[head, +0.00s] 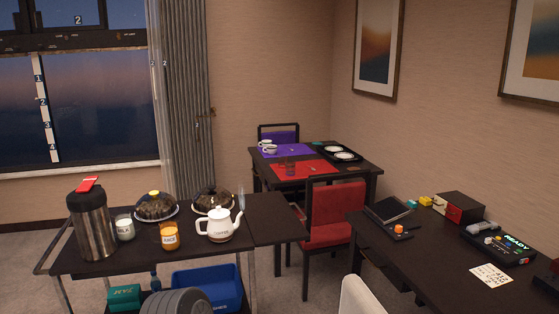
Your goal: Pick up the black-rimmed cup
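Two small white cups stand close together at the left edge of the far dining table, one cup (265,143) behind the other cup (270,150). They are too small here to tell which has a black rim. Neither of my grippers is in view.
The dark dining table (350,169) has a purple mat (294,150), a red mat (318,170) and a black tray (328,145) with white dishes. A red chair (332,209) stands before it. A trolley (262,212) with a teapot (219,226) stands left; a desk (437,264) stands right.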

